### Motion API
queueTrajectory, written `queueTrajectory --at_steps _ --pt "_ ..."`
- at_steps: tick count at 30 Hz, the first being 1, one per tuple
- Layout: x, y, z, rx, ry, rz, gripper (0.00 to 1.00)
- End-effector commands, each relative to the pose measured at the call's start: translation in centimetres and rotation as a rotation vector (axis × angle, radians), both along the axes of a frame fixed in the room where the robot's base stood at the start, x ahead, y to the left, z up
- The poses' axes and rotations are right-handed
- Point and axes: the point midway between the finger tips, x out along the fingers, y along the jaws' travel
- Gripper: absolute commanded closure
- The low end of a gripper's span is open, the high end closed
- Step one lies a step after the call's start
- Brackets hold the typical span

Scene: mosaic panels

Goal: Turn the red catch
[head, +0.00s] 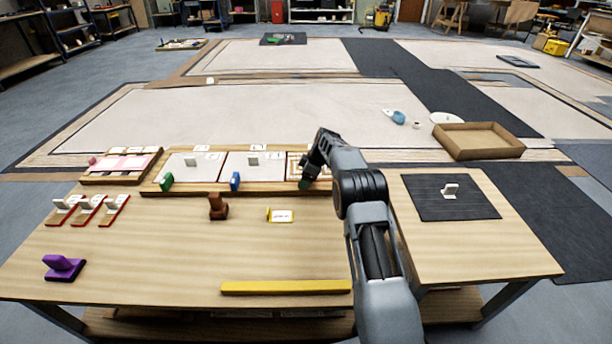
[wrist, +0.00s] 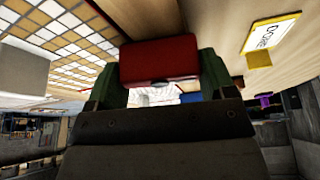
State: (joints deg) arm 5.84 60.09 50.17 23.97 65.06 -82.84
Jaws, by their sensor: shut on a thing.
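The red catch (wrist: 160,62) shows large in the wrist view, a red block between the two green fingers of my gripper (wrist: 162,80). The gripper is shut on it. In the head view my gripper (head: 306,180) is at the right end of the row of panels, and it and my arm hide the catch. The mosaic panel (wrist: 60,35) with tan and white tiles lies beside the catch in the wrist view. Its edge (head: 293,165) shows left of my arm in the head view. The catch's exact angle is hard to tell.
Panels with a green catch (head: 166,181) and a blue catch (head: 235,181) stand to the left. A brown block (head: 217,207), a yellow-edged card (head: 281,215), a purple handle (head: 63,267) and a yellow bar (head: 286,287) are on the table. The table front is mostly clear.

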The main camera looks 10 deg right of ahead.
Motion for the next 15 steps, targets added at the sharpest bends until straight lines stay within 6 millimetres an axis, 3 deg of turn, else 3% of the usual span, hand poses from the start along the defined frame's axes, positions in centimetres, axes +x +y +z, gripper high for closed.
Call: queueTrajectory --at_steps 15 --pt "-0.02 -0.04 -0.02 -0.003 0.001 0.198 0.47"
